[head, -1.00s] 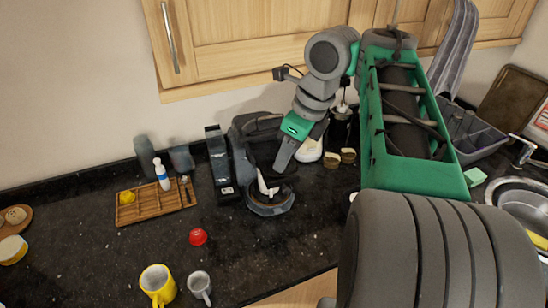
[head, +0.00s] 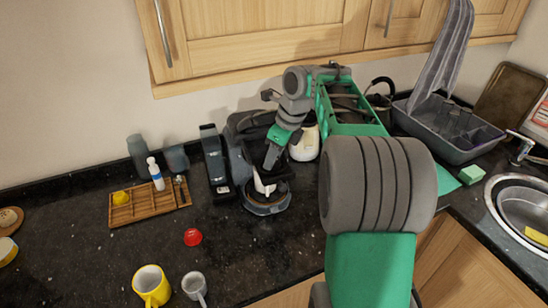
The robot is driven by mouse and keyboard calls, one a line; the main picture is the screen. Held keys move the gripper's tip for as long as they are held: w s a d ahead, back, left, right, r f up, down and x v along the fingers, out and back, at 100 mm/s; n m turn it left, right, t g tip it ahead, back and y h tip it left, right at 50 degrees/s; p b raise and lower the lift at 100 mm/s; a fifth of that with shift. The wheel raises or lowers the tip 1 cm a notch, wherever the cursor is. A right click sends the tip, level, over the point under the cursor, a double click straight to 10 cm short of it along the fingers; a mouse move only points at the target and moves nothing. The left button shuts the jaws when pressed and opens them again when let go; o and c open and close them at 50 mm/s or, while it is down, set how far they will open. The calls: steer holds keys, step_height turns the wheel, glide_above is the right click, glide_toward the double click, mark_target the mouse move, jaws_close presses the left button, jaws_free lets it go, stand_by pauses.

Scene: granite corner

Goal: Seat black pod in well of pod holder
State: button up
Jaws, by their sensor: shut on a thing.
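My gripper (head: 265,184) reaches down in front of the dark coffee machine (head: 242,137), over the machine's round base (head: 267,207). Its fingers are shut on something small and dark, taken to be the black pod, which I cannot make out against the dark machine. A pale piece shows at the fingers. The pod holder and its well are not clear from here; they are hidden by the gripper or lost in the dark parts of the machine. I cannot tell whether the pod touches the holder.
A tall black dispenser (head: 215,163) stands left of the machine. A wooden tray (head: 150,207) holds a yellow pod and a white bottle. A red pod (head: 193,237), yellow mug (head: 152,286) and grey cup (head: 195,287) stand in front. A dish rack (head: 450,130) and sink (head: 520,205) are right.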

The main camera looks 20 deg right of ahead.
steer(key=o, duration=1.3)
